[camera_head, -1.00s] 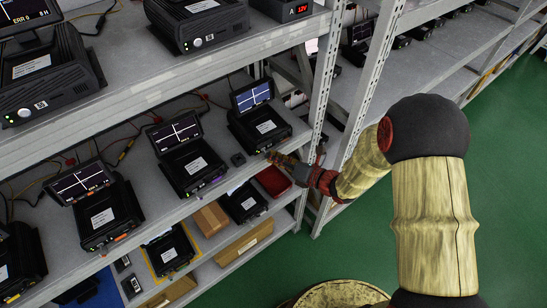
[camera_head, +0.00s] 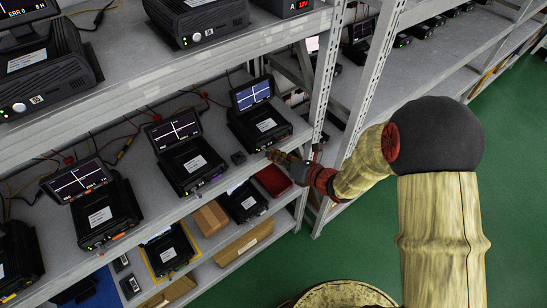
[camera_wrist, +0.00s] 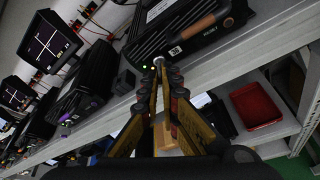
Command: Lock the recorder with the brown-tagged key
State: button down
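A black recorder (camera_head: 262,123) with a lit tilted screen (camera_head: 252,94) stands at the right end of the middle shelf. The wrist view shows its front panel (camera_wrist: 190,35), with a brown strip (camera_wrist: 197,27), a small square code label and a silver round fitting (camera_wrist: 158,62) beside a green light. My gripper (camera_wrist: 158,72) is at that fitting, its fingers converging and their tips shut or almost touching. The tips overlap the fitting's lower edge, so contact is unclear. No key or brown key tag can be made out; anything small between the tips is hidden.
A small dark block (camera_head: 238,158) sits on the shelf left of my gripper. More recorders (camera_head: 190,165) stand to the left. A metal rack post (camera_head: 320,100) is close on the right. Below are a red tray (camera_head: 273,181) and a cardboard box (camera_head: 210,218).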

jog(key=n+h+b, duration=0.1)
jog(key=n+b, duration=0.1)
jog(key=b, duration=0.3)
jog(key=n+t+h+b, duration=0.1)
jog(key=n+b, duration=0.1)
jog(key=b, duration=0.4)
jog(key=n+h+b, duration=0.1)
jog(key=n+b, duration=0.1)
jog(key=b, duration=0.4)
jog(key=shift+s+a+f+t+h, duration=0.2)
jog(key=shift+a+f+t+h, duration=0.1)
jog(key=shift+f+t+h, duration=0.1)
jog(key=n+b, duration=0.1)
jog(key=b, duration=0.3)
jog(key=n+t+h+b, duration=0.1)
jog(key=b, duration=0.4)
jog(key=n+h+b, duration=0.1)
jog(key=n+b, duration=0.1)
jog(key=b, duration=0.2)
jog(key=shift+s+a+r+t+b, duration=0.1)
jog(key=shift+a+r+t+b, duration=0.05)
jog(key=shift+r+t+b, duration=0.2)
jog(key=shift+f+n, duration=0.1)
jog(key=shift+n, duration=0.4)
jog(key=c, duration=2.1)
grip_release()
jog(key=shift+o, duration=0.2)
jog(key=shift+t, duration=0.25)
